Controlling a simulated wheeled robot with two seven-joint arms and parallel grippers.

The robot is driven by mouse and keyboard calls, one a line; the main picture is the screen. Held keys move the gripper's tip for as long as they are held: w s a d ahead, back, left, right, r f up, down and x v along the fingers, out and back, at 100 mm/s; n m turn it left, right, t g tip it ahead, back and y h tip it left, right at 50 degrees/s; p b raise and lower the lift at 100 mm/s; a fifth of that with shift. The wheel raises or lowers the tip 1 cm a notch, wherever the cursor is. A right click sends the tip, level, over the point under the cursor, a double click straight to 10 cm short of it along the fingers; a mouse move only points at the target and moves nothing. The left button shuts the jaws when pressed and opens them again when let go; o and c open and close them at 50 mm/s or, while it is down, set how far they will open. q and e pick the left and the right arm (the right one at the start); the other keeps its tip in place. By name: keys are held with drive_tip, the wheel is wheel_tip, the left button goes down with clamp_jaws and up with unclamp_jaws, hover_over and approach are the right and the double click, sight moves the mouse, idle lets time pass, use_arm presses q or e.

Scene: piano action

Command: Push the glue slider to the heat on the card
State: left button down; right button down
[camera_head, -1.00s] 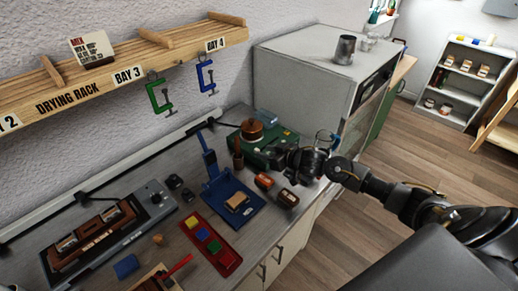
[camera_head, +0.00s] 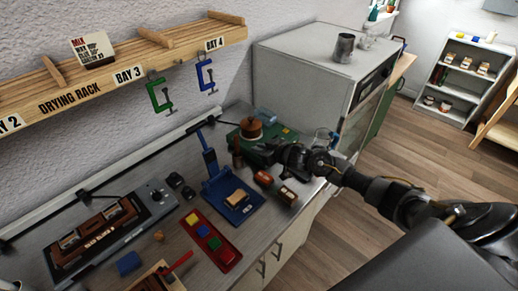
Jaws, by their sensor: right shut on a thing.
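The green glue heater base (camera_head: 284,132) stands at the back right of the bench, with a round brown pot (camera_head: 251,128) on it. A card (camera_head: 92,50) headed "MIX" stands on the drying rack; its smaller lines are too small to read surely. My right gripper (camera_head: 272,152) is at the heater's front edge, low over it. It is shut on a small part there, seemingly the glue slider, which the fingers hide. I cannot read the slider's setting. My left gripper is out of view.
A blue stand (camera_head: 220,187), a red tray (camera_head: 224,254) with coloured blocks, and brown blocks (camera_head: 263,178) lie in front of the heater. A grey cabinet (camera_head: 300,65) stands behind right. The drying rack (camera_head: 100,85) with hanging clamps overhangs the bench.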

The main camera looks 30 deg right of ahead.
drive_tip(key=shift+w+d, duration=0.3)
drive_tip(key=shift+d, duration=0.45)
drive_tip(key=shift+w+d, duration=0.25)
drive_tip(key=shift+d, duration=0.45)
drive_tip(key=c, duration=1.4)
unclamp_jaws()
drive_tip(key=b+v, duration=0.2)
drive_tip(key=v, duration=0.8)
drive_tip(key=shift+s+r, duration=0.15)
drive_tip(key=shift+s, duration=0.2)
drive_tip(key=shift+d, duration=0.1)
